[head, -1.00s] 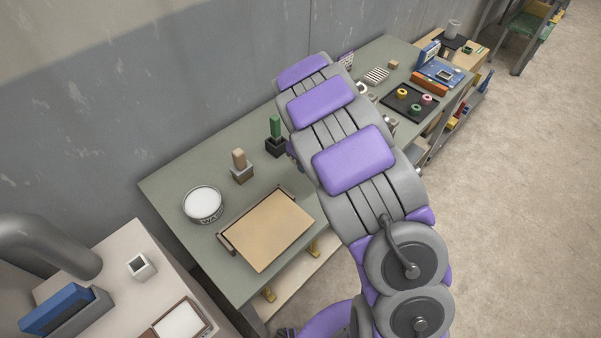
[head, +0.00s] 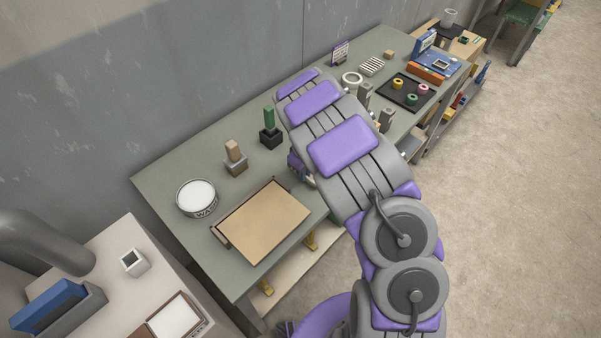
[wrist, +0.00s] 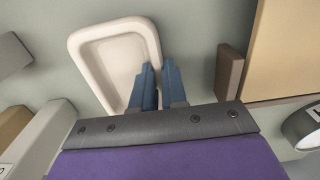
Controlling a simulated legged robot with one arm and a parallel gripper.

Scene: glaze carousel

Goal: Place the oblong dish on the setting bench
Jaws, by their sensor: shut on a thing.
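A cream oblong dish (wrist: 112,62) with rounded corners and a raised rim fills the upper left middle of the wrist view. My gripper (wrist: 157,75) has its blue fingers shut on the dish's right-hand wall, one finger inside and one outside. Green-grey bench top (head: 165,178) lies below the dish; I cannot tell whether the dish touches it. In the head view my arm hides the dish and most of the gripper. I cannot tell which surface is named the setting bench.
A tan board (head: 262,222) with dark end strips lies near the gripper. A white tub (head: 197,196), a tan block in a grey holder (head: 235,165) and a green block in a black holder (head: 270,138) stand left. A black tray with coloured rings (head: 403,92) lies right.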

